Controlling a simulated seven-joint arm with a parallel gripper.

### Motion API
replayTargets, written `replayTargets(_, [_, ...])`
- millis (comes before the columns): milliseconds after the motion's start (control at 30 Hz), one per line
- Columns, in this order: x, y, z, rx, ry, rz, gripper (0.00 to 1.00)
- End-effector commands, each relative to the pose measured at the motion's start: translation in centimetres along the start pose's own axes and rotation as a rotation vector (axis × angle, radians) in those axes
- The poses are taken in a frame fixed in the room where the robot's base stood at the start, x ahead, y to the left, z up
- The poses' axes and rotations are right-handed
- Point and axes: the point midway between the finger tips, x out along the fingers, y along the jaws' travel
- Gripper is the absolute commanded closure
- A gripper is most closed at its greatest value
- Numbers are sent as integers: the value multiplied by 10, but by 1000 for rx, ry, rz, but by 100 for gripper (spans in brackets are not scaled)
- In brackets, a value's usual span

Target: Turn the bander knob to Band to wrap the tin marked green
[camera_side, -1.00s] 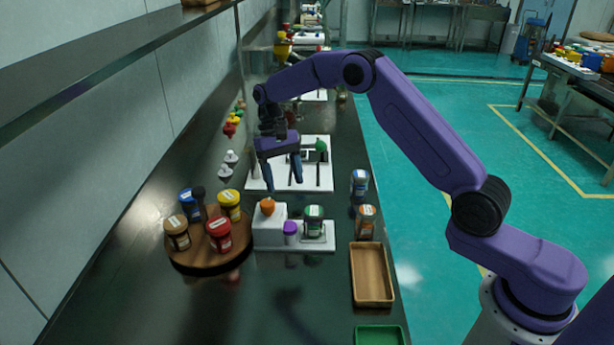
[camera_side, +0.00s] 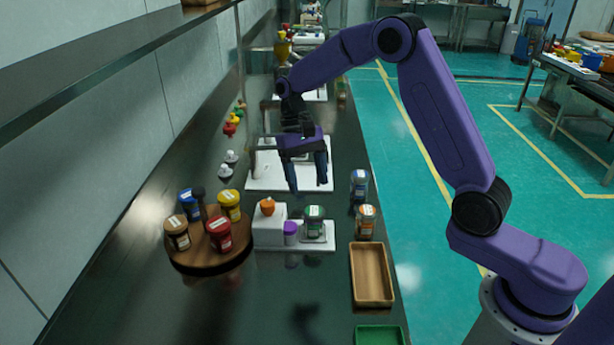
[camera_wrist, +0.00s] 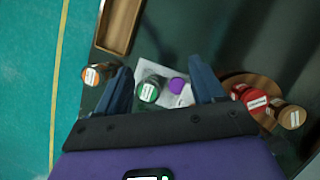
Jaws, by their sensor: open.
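The green-lidded tin (camera_side: 314,222) stands upright on the right part of a white base plate (camera_side: 322,245). A white block (camera_side: 270,225) with an orange knob (camera_side: 267,207) on top stands at its left, and a purple-topped piece (camera_side: 290,232) is between them. Which way the knob points is too small to tell. My gripper (camera_side: 307,182) is open and empty, above and behind the tin, fingers down. In the wrist view the green tin (camera_wrist: 149,90) and the purple top (camera_wrist: 177,85) show between my fingertips (camera_wrist: 160,72).
A round wooden stand (camera_side: 210,255) with several coloured jars is on the left. A blue-labelled jar (camera_side: 359,184) and an orange-lidded jar (camera_side: 366,222) stand at the right. A wooden tray (camera_side: 371,274) and green tray (camera_side: 380,335) are in front. A white board (camera_side: 262,180) lies behind.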

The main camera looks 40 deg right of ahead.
Motion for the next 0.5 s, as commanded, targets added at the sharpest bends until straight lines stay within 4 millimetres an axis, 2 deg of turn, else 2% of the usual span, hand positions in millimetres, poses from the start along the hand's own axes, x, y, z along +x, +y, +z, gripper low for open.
replayTargets(167, [0, -1, -1, 1, 12, 3, 31])
replayTargets(267, [-1, -5, -6, 11, 77, 14, 31])
replayTargets(500, [-17, -25, -29, 35, 437, 44, 31])
